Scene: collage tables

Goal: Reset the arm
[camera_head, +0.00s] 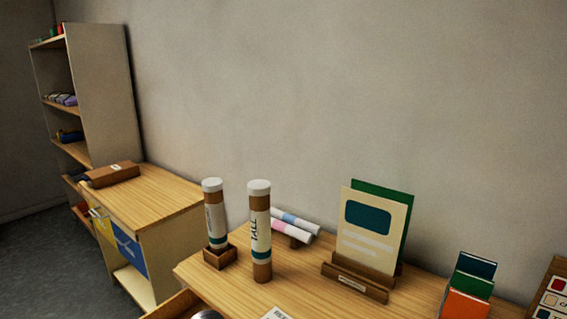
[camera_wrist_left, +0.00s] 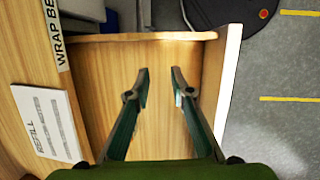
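My left gripper (camera_wrist_left: 160,90) shows in the left wrist view. Its two fingers are apart with nothing between them. It is over a light wooden surface with a raised wooden edge, which looks like an open drawer (camera_wrist_left: 105,70). My left gripper is not in the head view. My right gripper is in neither view.
The wooden table (camera_head: 220,285) holds two glue-stick-like tubes (camera_head: 260,235), one in a small wooden holder (camera_head: 220,257), rolled papers (camera_head: 292,230), a card stand (camera_head: 355,278) and coloured boxes (camera_head: 470,280). A second table (camera_head: 160,195) and a shelf (camera_head: 105,90) stand left.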

